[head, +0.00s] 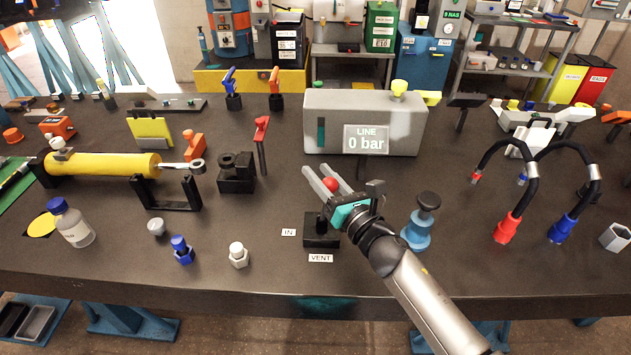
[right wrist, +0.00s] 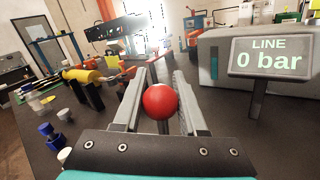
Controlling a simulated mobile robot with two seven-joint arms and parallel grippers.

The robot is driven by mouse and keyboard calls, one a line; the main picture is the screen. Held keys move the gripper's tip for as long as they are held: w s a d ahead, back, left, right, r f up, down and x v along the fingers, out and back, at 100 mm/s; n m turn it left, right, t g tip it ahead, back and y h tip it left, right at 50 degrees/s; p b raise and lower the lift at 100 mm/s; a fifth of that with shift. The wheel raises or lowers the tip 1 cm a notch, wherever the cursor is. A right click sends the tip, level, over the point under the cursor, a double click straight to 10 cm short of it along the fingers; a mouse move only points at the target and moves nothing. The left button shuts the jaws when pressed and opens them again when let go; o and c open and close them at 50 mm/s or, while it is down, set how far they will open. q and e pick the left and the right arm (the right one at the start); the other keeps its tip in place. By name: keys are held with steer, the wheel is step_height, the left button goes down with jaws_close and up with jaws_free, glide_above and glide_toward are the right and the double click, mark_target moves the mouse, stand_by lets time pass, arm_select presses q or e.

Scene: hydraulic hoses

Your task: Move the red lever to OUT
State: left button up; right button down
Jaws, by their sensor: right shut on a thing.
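The red lever's round red knob (head: 330,184) sits between the fingers of my right gripper (head: 318,175), which is shut on it. The knob also shows in the right wrist view (right wrist: 160,101), between the two fingers. The lever's black base (head: 320,240) stands on the bench below; most of the stem is hidden by the gripper. An IN label (head: 289,232) lies left of the base and a VENT label (head: 321,258) in front of it. No OUT label is visible; my arm covers the area right of the base. My left gripper is not in view.
A grey unit with a LINE 0 bar display (head: 366,139) stands behind the gripper. A blue knobbed part (head: 420,222) stands close right of my arm. A white hex fitting (head: 238,255) and a blue one (head: 182,250) stand to the left. Bare bench lies between.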

steer(key=d+m+b, duration=0.1)
steer(key=b, duration=0.1)
steer(key=d+m+t+b, duration=0.1)
steer(key=b, duration=0.2)
steer(key=d+m+t+b, duration=0.1)
steer(key=d+m+b, duration=0.1)
steer(key=shift+d+f, duration=0.1)
steer(key=shift+f, duration=0.25)
steer(key=shift+c, duration=2.3)
jaws_free()
steer(key=v, duration=1.5)
steer(key=shift+f+b, duration=0.3)
steer(key=shift+s, duration=0.1)
